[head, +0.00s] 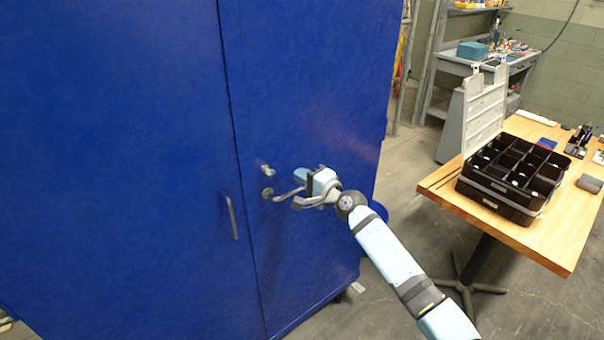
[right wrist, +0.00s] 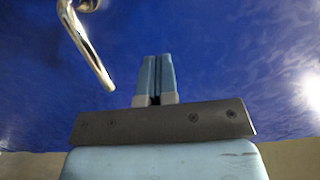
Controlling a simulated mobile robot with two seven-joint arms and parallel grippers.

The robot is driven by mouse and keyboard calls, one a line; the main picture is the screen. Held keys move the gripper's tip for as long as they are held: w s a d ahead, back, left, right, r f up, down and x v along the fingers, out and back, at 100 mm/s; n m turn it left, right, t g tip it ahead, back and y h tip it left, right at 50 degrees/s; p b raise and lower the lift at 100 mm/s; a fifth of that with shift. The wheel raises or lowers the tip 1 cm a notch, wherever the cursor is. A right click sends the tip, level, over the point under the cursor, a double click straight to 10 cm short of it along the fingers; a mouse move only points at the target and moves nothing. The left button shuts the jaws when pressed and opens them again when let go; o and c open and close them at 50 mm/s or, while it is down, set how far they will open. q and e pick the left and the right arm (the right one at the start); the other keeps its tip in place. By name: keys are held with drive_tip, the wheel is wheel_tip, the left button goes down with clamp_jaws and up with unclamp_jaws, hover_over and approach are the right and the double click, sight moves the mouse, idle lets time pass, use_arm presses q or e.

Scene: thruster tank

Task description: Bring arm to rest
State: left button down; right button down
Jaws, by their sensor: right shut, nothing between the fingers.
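My right arm comes in from the lower right of the head view. Its light-blue right gripper (head: 300,174) is in front of the right door of a tall blue cabinet (head: 300,80). In the right wrist view the two fingers (right wrist: 157,60) are pressed together, with nothing between them. A shiny metal lever handle (head: 288,195) on the door is just beside the gripper; it also shows left of the fingers in the right wrist view (right wrist: 92,52), apart from them. My left gripper is not in view.
A second handle (head: 232,216) is on the left door. To the right, a wooden table (head: 555,245) carries an open black compartment case (head: 500,197). A grey workbench (head: 455,120) stands behind. Bare floor (head: 405,200) lies between cabinet and table.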

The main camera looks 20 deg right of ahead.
drive_tip(key=v, duration=0.9)
drive_tip(key=s+a+f+n+g+h+p, duration=0.15)
drive_tip(key=s+f+n, duration=0.25)
drive_tip(key=s+f, duration=0.4)
drive_tip(key=s+a+f+n+g+h+b, duration=0.1)
drive_tip(key=s+a+f+n+g, duration=0.15)
drive_tip(key=s+f, duration=0.55)
drive_tip(key=s+a+f+n+h, duration=0.1)
drive_tip(key=s+f+n, duration=0.2)
drive_tip(key=s, duration=0.5)
drive_tip(key=s+a+f+n+g+h+p, duration=0.1)
drive_tip(key=s+a+f+n, duration=0.1)
drive_tip(key=s+n, duration=0.4)
drive_tip(key=s+f, duration=0.1)
drive_tip(key=s, duration=0.2)
drive_tip(key=shift+s+a+f+p, duration=0.25)
drive_tip(key=shift+a+p, duration=0.05)
drive_tip(key=shift+a, duration=0.05)
drive_tip(key=c, duration=1.8)
unclamp_jaws()
drive_tip(key=shift+c, duration=0.2)
